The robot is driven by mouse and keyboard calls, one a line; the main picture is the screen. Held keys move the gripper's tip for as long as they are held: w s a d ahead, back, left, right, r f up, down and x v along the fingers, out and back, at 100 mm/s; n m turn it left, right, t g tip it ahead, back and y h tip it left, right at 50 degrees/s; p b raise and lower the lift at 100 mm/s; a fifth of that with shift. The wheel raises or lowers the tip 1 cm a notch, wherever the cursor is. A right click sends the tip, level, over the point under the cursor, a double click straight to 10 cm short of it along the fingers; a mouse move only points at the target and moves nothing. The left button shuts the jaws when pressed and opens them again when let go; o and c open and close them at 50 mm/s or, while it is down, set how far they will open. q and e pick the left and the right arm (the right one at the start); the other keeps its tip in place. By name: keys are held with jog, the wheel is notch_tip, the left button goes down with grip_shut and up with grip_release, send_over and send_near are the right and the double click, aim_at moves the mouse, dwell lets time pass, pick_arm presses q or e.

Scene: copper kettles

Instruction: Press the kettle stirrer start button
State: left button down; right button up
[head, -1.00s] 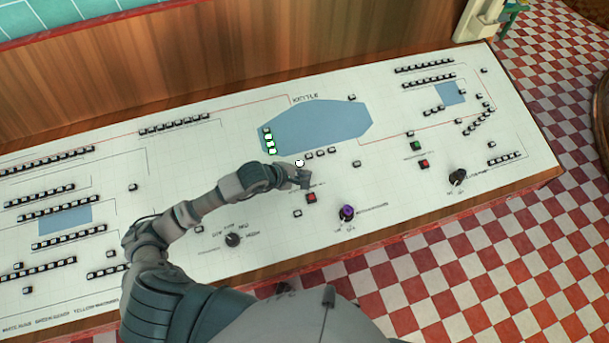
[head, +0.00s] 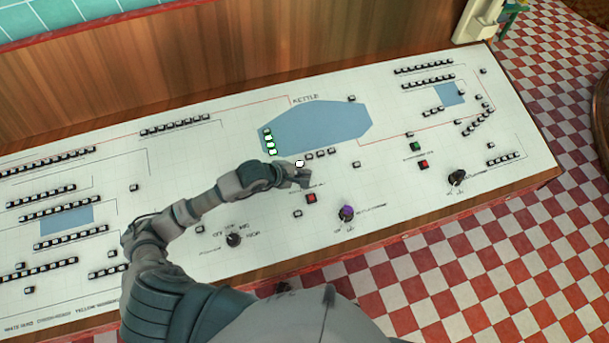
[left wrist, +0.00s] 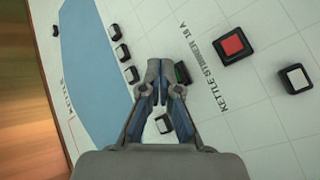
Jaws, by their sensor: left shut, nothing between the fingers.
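The green button (left wrist: 182,73) shows in the left wrist view beside the printed label "KETTLE STIRRER", partly covered by my fingers. In the head view my gripper hides it. A red button (left wrist: 232,43) sits at the label's other end, and it also shows in the head view (head: 311,198). My left gripper (head: 304,180) is shut and empty, over the panel just below the blue kettle shape. In the left wrist view its fingertips (left wrist: 163,68) are right next to the green button. I cannot tell whether they touch it. My right gripper is not in view.
The white control panel (head: 200,165) carries many small buttons. A purple-topped knob (head: 347,213) stands right of the red button, and black knobs (head: 233,240) (head: 457,177) stand farther off. Another green button (head: 416,146) is at the right. A wooden wall (head: 200,60) rises behind.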

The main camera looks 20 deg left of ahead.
pick_arm(q)
jog(key=r+p, duration=0.2)
jog(key=r, duration=0.1)
jog(key=r+p, duration=0.1)
jog(key=r, duration=0.1)
jog(key=shift+s+d, duration=0.25)
jog(key=shift+s, duration=0.15)
jog(key=shift+f, duration=0.1)
dwell(0.6)
